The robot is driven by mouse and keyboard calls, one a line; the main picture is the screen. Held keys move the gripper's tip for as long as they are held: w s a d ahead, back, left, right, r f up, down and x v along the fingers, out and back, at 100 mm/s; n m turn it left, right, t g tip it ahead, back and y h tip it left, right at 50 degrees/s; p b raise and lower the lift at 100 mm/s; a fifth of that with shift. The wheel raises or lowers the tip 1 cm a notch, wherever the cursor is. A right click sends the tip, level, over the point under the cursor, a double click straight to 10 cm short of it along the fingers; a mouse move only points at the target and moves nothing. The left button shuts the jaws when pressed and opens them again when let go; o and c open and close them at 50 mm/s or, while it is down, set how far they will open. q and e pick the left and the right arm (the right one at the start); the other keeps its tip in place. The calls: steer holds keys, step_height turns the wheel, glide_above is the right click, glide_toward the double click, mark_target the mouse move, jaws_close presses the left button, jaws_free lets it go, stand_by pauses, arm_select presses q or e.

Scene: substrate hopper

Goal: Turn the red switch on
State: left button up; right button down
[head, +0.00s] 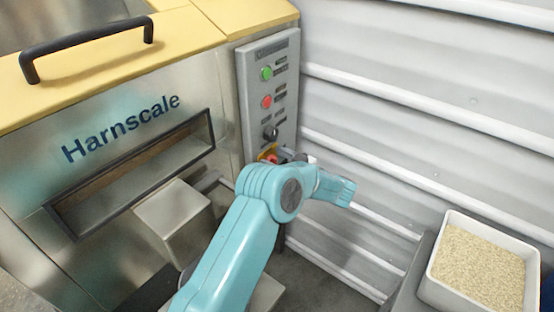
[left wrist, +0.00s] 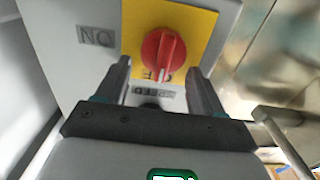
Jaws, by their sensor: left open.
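The red switch (left wrist: 163,55) is a round rotary knob with a raised grip bar, on a yellow plate (left wrist: 196,22) in the left wrist view. Its bar runs nearly up and down in that picture. A grey ON label (left wrist: 97,39) sits left of the plate and appears turned over. My left gripper (left wrist: 158,68) is open, its two fingers apart on either side of the knob's lower part; I cannot tell whether they touch it. In the head view the switch (head: 268,154) is mostly hidden by my left wrist and gripper (head: 287,155). My right gripper is not seen.
The grey control panel (head: 284,60) also carries a green button (head: 267,73), a red button (head: 267,102) and a black knob (head: 271,132). The Harnscale hopper (head: 110,150) stands left. A ribbed white wall (head: 420,90) is right. A white tray of grain (head: 440,290) stands lower right.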

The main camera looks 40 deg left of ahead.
arm_select(q)
steer(key=c, duration=1)
